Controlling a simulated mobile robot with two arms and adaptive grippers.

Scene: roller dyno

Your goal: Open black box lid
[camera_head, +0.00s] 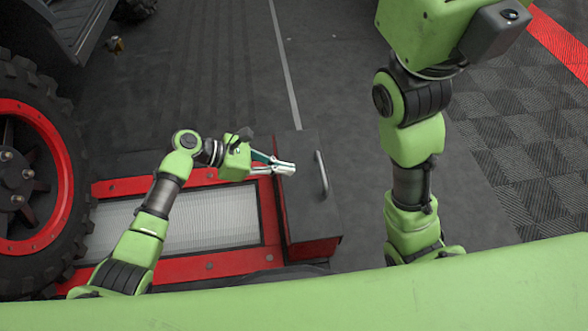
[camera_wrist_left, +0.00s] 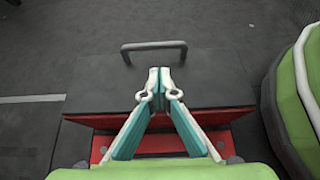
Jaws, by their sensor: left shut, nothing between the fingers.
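The black box (camera_head: 305,215) stands at the right end of the red roller frame, with its dark lid down as far as I can see. A grey bar handle (camera_head: 321,174) runs along the lid's right side; in the left wrist view the handle (camera_wrist_left: 153,47) is on the far side of the lid (camera_wrist_left: 210,80). My left gripper (camera_head: 292,168) is shut and empty, over the lid and short of the handle, apart from it. In the left wrist view its fingertips (camera_wrist_left: 160,85) meet below the handle. My right arm shows, but its fingers are not in view.
The red frame (camera_head: 225,263) with a ribbed roller panel (camera_head: 200,222) lies left of the box. A large black tyre with a red rim (camera_head: 62,180) stands at the left. Dark floor (camera_head: 345,110) is clear beyond the box.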

